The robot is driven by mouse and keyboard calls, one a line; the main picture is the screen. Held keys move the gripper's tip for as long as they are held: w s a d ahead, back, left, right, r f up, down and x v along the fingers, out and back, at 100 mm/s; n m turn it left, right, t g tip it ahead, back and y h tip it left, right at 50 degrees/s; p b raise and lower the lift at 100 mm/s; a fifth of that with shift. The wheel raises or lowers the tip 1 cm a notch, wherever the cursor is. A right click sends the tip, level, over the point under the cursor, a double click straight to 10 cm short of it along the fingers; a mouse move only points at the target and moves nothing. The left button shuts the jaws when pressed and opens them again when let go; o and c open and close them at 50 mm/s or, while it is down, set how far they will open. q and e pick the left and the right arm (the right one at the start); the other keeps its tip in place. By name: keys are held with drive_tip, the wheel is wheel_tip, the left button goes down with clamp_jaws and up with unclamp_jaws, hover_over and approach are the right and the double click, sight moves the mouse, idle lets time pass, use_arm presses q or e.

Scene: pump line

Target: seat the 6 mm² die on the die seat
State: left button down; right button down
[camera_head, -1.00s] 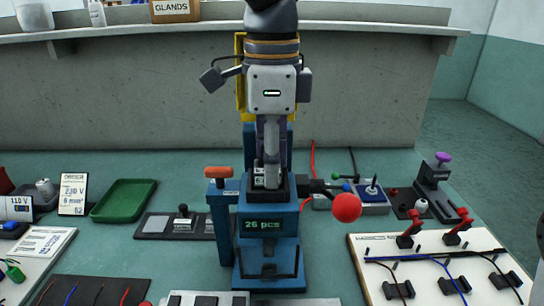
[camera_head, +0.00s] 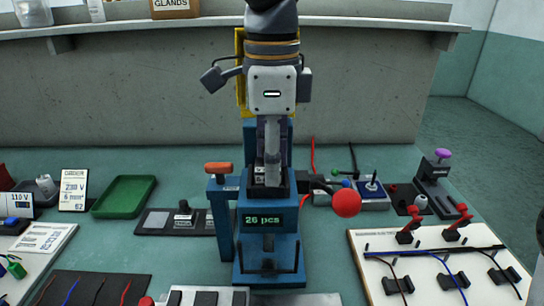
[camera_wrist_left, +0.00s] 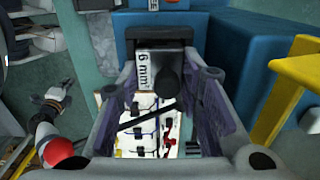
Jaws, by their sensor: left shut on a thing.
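The 6 mm² die (camera_wrist_left: 147,75), a dark block with a white "6 mm" label, sits between my left gripper's fingers in the left wrist view. My left gripper (camera_head: 271,172) is shut on it and points down into the top of the blue press (camera_head: 268,256) in the head view. The die seat is hidden behind the fingers and the press's dark top block (camera_head: 284,190). I cannot tell whether the die touches the seat. My right gripper is out of view.
The press lever's red ball (camera_head: 347,203) sticks out to the right, and an orange-topped blue post (camera_head: 222,220) stands to the left. A white wiring board (camera_head: 430,270) is at right.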

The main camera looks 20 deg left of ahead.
use_arm(q)
drive_tip(key=shift+f, duration=0.35)
drive_tip(key=c, duration=1.1)
unclamp_jaws()
drive_tip(key=shift+s, duration=0.1)
drive_tip(key=shift+o, duration=0.8)
drive_tip(key=shift+r, duration=0.1)
drive_tip(key=shift+r, duration=0.1)
drive_tip(key=shift+r, duration=3.75)
